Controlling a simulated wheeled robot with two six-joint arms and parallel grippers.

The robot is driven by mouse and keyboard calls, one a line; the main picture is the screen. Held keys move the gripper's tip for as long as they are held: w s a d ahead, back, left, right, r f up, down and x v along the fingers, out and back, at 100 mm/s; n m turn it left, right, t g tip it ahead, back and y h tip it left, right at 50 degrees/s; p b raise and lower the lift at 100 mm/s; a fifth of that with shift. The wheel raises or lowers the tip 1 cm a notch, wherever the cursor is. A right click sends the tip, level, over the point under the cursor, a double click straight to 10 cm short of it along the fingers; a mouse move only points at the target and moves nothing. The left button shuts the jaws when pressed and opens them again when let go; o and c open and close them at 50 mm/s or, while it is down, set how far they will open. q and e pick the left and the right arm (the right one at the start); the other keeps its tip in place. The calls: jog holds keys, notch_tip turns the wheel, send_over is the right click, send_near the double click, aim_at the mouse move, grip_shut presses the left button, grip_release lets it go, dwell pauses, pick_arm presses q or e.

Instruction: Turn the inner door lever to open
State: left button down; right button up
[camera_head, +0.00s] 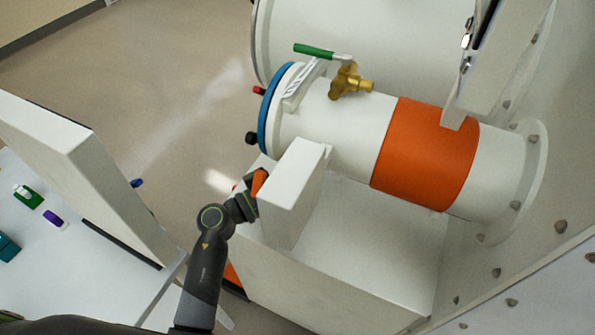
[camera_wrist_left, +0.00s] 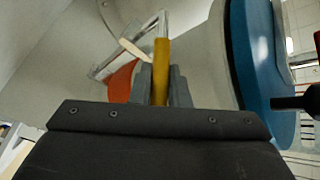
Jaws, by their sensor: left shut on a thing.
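My left gripper (camera_head: 254,191) reaches in from below, beside a white upright block under the round port. In the left wrist view, my left gripper (camera_wrist_left: 161,88) is shut on an upright yellow lever (camera_wrist_left: 161,62), with one grey finger on each side of it. In the head view an orange piece (camera_head: 260,181) shows at the fingertips, partly hidden by the gripper and the block. I cannot tell from these views how far the lever is turned. My right gripper is not in view.
A white cylinder with an orange band (camera_head: 425,153) and a blue-rimmed end door (camera_head: 270,108) lies just above the gripper. A brass valve with a green handle (camera_head: 314,50) sits on top. A white block (camera_head: 291,195) stands close right. A white panel (camera_head: 85,170) is at left.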

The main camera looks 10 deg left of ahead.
pick_arm(q)
jog(key=c, duration=1.4)
grip_release()
